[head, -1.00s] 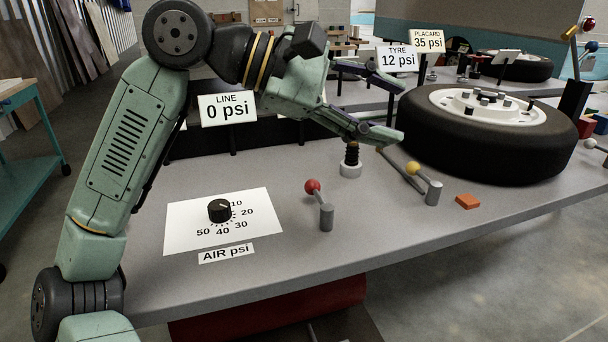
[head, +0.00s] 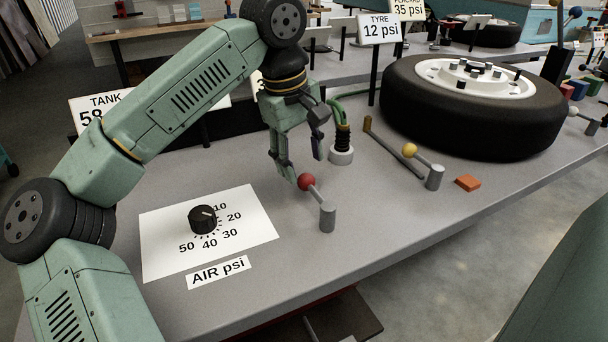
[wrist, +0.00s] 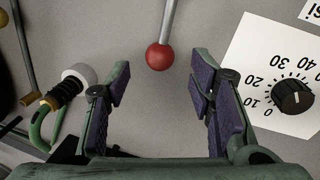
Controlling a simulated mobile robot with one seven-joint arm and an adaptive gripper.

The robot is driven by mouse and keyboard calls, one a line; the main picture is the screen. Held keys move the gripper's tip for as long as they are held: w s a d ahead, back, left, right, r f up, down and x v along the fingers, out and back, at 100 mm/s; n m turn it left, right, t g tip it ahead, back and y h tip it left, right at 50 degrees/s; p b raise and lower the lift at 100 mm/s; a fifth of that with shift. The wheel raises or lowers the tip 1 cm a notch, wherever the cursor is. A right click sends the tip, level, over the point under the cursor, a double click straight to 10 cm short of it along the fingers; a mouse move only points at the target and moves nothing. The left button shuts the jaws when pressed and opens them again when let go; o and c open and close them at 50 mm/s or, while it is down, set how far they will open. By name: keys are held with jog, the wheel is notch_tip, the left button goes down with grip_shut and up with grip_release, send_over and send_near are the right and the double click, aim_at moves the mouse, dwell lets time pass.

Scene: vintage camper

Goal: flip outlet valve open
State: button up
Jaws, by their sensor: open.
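A lever with a red ball (head: 306,182) leans toward upper left from its grey post (head: 327,217) on the bench. A second lever with a yellow ball (head: 409,150) leans the same way from its post (head: 435,177) farther right. Neither carries a label that I can read, so I cannot tell which is the outlet valve. My gripper (head: 303,171) points down beside the red ball, fingers apart and empty. In the wrist view the red ball (wrist: 160,57) lies between the fingertip lines, just ahead of my open gripper (wrist: 160,80), apparently touching neither pad.
A black dial (head: 203,219) on a white card sits left of the red lever. A hose fitting (head: 341,150) stands behind it. Bench between is clear.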

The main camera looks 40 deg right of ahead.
aim_at(305, 175)
jog(key=f, duration=0.2)
jog(key=d+f, duration=0.1)
jog(key=f, duration=0.2)
grip_shut()
dwell(0.6)
